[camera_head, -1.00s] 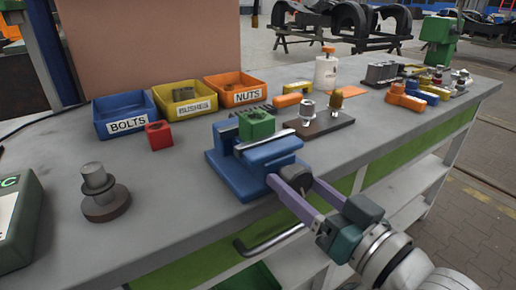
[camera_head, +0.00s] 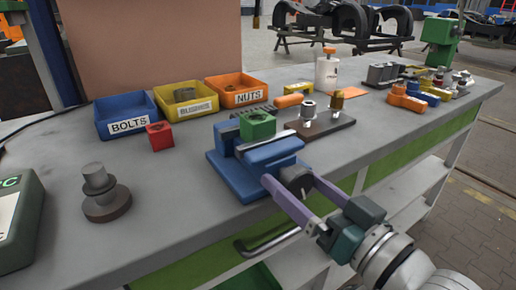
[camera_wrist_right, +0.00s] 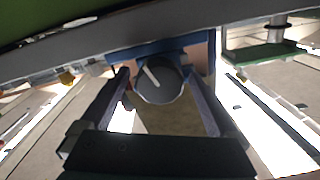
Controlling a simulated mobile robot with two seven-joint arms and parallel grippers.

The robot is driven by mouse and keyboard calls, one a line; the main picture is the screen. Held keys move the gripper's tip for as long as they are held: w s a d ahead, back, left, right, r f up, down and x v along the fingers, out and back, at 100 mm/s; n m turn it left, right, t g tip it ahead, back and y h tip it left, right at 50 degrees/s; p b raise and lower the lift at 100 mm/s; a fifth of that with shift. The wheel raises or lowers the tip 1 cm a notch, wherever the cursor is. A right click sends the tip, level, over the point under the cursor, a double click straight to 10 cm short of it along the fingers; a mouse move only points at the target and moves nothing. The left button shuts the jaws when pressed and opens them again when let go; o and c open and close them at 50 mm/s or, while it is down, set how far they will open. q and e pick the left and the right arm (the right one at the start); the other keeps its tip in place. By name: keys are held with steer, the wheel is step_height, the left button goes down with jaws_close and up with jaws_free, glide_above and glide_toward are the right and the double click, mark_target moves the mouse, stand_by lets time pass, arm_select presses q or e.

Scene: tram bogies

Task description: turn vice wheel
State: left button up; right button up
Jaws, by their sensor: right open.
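The blue vice (camera_head: 262,165) stands at the front edge of the workbench, with a green block (camera_head: 257,125) between its jaws. Its dark round wheel (camera_head: 297,180) faces the bench's front side. In the right wrist view the wheel (camera_wrist_right: 159,80) shows as a dark disc with a pale bar across it, below the blue vice body. My right gripper (camera_head: 290,182) is open, its two purple fingers on either side of the wheel. In the right wrist view the fingers (camera_wrist_right: 160,88) stand apart from the wheel, with gaps on both sides. My left gripper is not in view.
Blue, yellow and orange bins (camera_head: 124,115) stand at the back left. A red block (camera_head: 159,135) and a dark stepped cylinder (camera_head: 104,195) are left of the vice. A brown plate (camera_head: 320,128) with fittings lies to its right. A bar handle (camera_head: 265,243) projects below the bench edge.

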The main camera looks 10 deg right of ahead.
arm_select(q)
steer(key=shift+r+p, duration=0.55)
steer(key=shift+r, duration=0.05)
arm_select(e)
steer(key=v, duration=1)
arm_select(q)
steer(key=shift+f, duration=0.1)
